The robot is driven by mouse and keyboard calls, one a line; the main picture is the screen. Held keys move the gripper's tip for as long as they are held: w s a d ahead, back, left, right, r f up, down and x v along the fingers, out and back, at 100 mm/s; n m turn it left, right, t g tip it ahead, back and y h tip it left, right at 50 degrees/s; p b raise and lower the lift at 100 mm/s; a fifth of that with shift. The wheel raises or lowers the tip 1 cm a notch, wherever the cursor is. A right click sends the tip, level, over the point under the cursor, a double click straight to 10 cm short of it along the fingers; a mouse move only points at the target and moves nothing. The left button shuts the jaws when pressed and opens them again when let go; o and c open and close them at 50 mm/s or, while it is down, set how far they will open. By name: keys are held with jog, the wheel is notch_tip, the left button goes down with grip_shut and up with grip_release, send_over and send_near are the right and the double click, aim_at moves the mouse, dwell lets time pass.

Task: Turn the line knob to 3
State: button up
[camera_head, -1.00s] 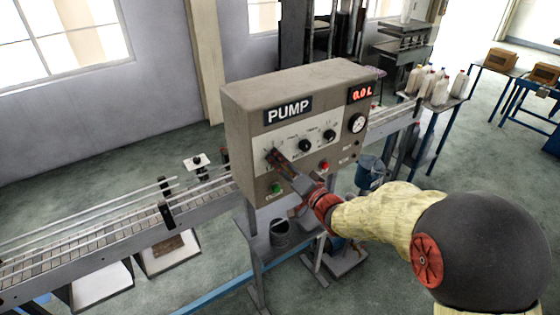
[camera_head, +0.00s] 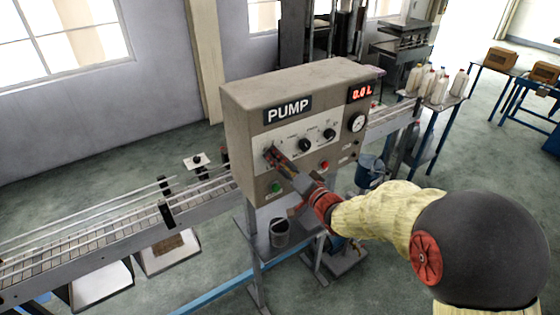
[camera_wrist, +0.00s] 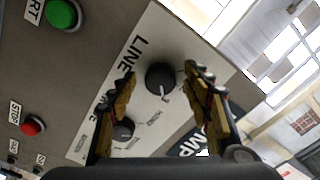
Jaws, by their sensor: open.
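The pump control box (camera_head: 300,120) stands over the conveyor, with a white panel of black knobs. In the wrist view the line knob (camera_wrist: 160,77), black with a white pointer mark, sits beside the word LINE, between and just beyond my open fingertips. My gripper (camera_wrist: 160,70) is open, one finger on each side of the knob, with no visible contact. In the head view my gripper (camera_head: 272,156) is at the panel's left end and hides the line knob. The number that the pointer faces is too small to read.
Another black knob (camera_wrist: 123,129) is near my left finger in the wrist view. A green start button (camera_wrist: 62,14) and a red stop button (camera_wrist: 33,125) are on the same face. The display (camera_head: 362,92) reads 0.0 L.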

jog(key=v, duration=1.2)
dwell(0.4)
